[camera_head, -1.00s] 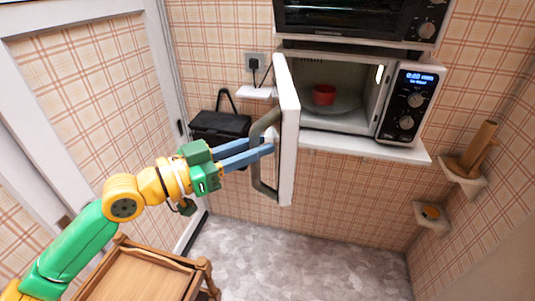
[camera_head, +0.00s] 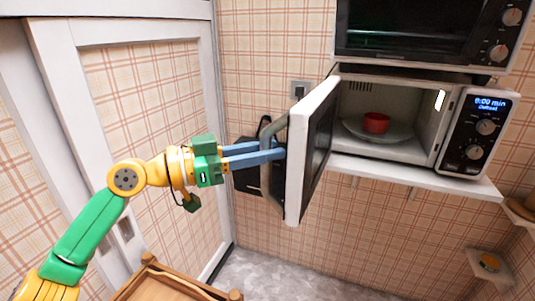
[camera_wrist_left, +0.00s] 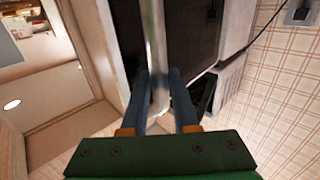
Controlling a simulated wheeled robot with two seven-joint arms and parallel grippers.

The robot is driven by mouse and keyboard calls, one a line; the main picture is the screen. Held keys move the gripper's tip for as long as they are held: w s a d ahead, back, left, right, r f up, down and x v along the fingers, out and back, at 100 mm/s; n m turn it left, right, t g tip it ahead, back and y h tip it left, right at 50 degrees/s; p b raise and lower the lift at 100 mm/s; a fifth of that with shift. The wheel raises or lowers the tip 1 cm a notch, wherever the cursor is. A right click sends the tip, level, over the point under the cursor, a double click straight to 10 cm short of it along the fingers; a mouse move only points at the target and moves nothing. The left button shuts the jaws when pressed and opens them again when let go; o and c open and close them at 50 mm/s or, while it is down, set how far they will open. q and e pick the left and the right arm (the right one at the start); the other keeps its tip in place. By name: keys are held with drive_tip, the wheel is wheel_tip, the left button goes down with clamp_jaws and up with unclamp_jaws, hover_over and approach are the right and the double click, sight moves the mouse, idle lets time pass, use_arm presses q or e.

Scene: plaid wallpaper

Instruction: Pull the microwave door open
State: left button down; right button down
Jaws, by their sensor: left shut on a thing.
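The microwave (camera_head: 398,115) sits on a white wall shelf, its inside showing. Its door (camera_head: 314,150) stands swung out to the left, well away from the body. A grey bar handle (camera_head: 268,170) runs down the door's outer side. My left gripper (camera_head: 280,151) reaches in from the left with its blue fingers at the handle. In the left wrist view the handle (camera_wrist_left: 155,55) runs between the two fingers of the left gripper (camera_wrist_left: 160,90), which is shut on it. A red cup (camera_head: 376,123) stands on the turntable inside. My right gripper is not in view.
A black oven (camera_head: 425,30) stands above the microwave. A wooden cart (camera_head: 175,282) is at the bottom left, and a white panelled door (camera_head: 120,30) is on the left. A small corner shelf (camera_head: 490,264) is at the lower right.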

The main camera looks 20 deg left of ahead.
use_arm(q)
drive_tip(key=c, duration=0.8)
unclamp_jaws()
drive_tip(key=shift+c, duration=0.2)
drive_tip(key=shift+w, duration=0.1)
drive_tip(key=shift+a+f, duration=0.1)
drive_tip(key=shift+a, duration=0.05)
drive_tip(key=b+v, duration=0.4)
drive_tip(key=v, duration=0.2)
drive_tip(key=shift+s+a, duration=0.25)
drive_tip(key=shift+s, duration=0.1)
